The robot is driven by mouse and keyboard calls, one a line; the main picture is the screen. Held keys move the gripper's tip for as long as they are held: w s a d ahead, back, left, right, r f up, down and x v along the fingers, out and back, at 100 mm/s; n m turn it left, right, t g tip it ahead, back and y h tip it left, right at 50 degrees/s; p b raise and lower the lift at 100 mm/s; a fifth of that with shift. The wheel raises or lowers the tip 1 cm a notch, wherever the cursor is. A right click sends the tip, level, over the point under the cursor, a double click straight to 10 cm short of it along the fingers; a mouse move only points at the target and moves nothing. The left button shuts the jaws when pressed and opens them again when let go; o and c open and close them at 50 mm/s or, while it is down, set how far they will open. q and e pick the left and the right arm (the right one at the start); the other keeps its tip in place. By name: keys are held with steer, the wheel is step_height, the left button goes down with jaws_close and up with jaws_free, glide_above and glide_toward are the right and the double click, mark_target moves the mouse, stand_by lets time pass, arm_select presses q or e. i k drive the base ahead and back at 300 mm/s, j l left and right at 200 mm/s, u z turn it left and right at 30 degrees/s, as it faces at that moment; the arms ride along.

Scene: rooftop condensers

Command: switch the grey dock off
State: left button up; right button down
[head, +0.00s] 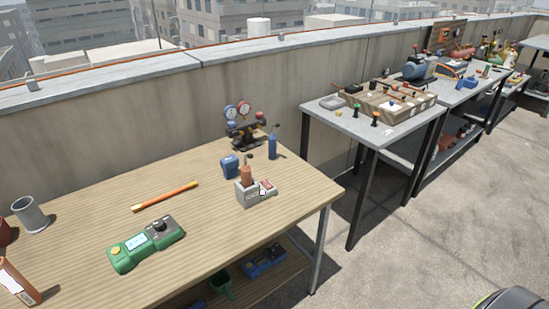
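The grey dock (246,193) stands on the wooden table near its right end. An upright orange-brown device (246,175) with a dark tip sits in it. A small pale part with a red top (266,187) lies against the dock's right side; it looks like a switch, but its setting is too small to read. Neither of my grippers is in view.
A blue block-like device (229,167), a blue bottle (272,146) and a gauge set (243,123) stand behind the dock. A green meter (146,244) and an orange rod (165,196) lie left of it. The table's front right is clear.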

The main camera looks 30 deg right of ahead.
mark_target(266, 184)
steer(key=i+z, duration=0.35)
steer(key=i, duration=0.85)
